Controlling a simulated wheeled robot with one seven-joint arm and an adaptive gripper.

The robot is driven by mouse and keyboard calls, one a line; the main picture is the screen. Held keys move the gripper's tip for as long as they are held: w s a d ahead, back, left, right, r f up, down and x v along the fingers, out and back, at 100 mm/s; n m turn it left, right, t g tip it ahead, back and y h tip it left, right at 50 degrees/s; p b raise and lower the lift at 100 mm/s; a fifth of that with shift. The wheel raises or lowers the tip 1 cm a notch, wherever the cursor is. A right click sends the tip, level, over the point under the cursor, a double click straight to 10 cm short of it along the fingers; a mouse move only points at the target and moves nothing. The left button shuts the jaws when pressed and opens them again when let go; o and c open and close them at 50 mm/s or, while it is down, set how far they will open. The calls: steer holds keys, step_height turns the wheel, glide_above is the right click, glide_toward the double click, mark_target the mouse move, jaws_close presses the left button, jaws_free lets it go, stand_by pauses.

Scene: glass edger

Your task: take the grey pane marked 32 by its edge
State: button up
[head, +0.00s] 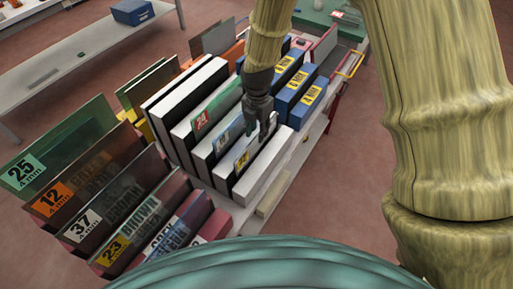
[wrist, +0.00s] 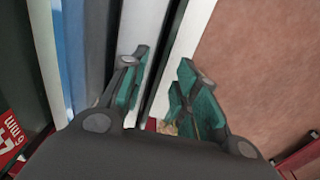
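No number 32 can be read in either view, so I cannot tell for sure which pane is the grey one marked 32. My gripper (head: 262,128) is over the right end of the middle row of pale, thick-edged panes, above one with a yellow label (head: 242,161) whose number is unreadable. In the wrist view my gripper (wrist: 160,72) is open, its green-padded fingers apart. A pale grey pane edge (wrist: 146,25) and a dark gap run between and beyond the fingers. I cannot tell whether either finger touches a pane.
Dark panes marked 25 (head: 32,171), 12 (head: 57,198), 37 (head: 84,225) and 23 (head: 116,249) lean at front left. Blue boxes with yellow labels (head: 301,95) stand behind my gripper on the right. Red-brown floor (head: 350,200) is free at right.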

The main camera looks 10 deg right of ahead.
mark_target(257, 149)
step_height(257, 149, down, 3)
steer(key=shift+f+p, duration=0.1)
steer(key=shift+p, duration=0.6)
steer(key=shift+s+a+f, duration=0.1)
steer(key=shift+s+f, duration=0.05)
steer(key=shift+f, duration=0.35)
steer(key=shift+f, duration=0.15)
jaws_close()
